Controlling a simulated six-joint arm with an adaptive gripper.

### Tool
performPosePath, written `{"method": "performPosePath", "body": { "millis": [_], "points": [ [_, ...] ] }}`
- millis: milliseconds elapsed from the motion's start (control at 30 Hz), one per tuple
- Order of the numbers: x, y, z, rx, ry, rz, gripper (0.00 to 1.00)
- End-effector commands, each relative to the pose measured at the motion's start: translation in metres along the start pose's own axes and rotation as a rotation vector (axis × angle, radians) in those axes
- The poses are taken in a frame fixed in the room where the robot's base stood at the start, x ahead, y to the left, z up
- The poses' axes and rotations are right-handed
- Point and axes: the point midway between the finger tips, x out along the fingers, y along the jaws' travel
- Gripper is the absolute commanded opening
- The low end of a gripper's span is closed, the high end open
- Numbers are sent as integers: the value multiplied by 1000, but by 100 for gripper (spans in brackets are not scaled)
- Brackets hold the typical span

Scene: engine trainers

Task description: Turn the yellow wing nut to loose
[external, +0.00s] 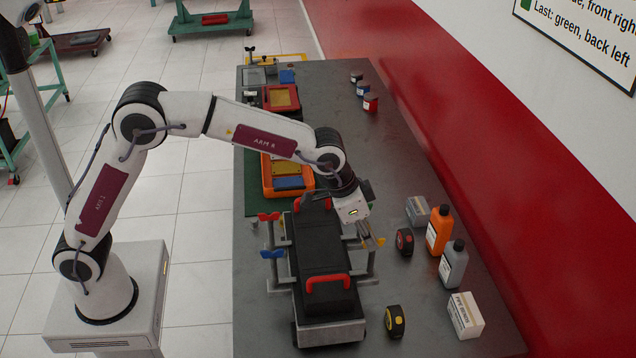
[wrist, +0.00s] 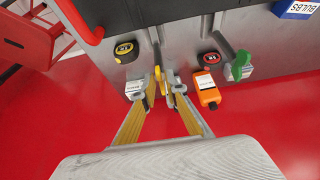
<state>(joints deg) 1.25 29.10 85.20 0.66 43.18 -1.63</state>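The yellow wing nut (external: 380,241) sits at the right side of the black and grey engine trainer (external: 322,258). In the wrist view the yellow wing nut (wrist: 158,75) shows between the far ends of my two fingers. My gripper (wrist: 162,88) has its yellow-padded fingers spread, one on each side of the nut; whether a pad touches it is unclear. In the external view my wrist hangs over the trainer's right side and the fingers are mostly hidden. A red wing nut (external: 268,216) and a blue wing nut (external: 272,253) are on the trainer's left side.
Two tape measures (external: 404,241) (external: 395,321), an orange bottle (external: 438,230), a grey bottle (external: 453,263) and a white box (external: 465,315) stand right of the trainer. Red handles (external: 328,281) rise from its top. An orange tray (external: 283,175) lies behind it.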

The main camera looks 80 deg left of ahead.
Motion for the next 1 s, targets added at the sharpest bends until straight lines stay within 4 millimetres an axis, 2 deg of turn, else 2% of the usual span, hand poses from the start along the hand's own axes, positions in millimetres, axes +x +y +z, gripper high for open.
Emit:
{"method": "performPosePath", "body": {
  "millis": [533,1000],
  "points": [
    [0,1,0,-19,0,-8,0],
    [0,3,0,-170,0,-71,0]
  ]
}}
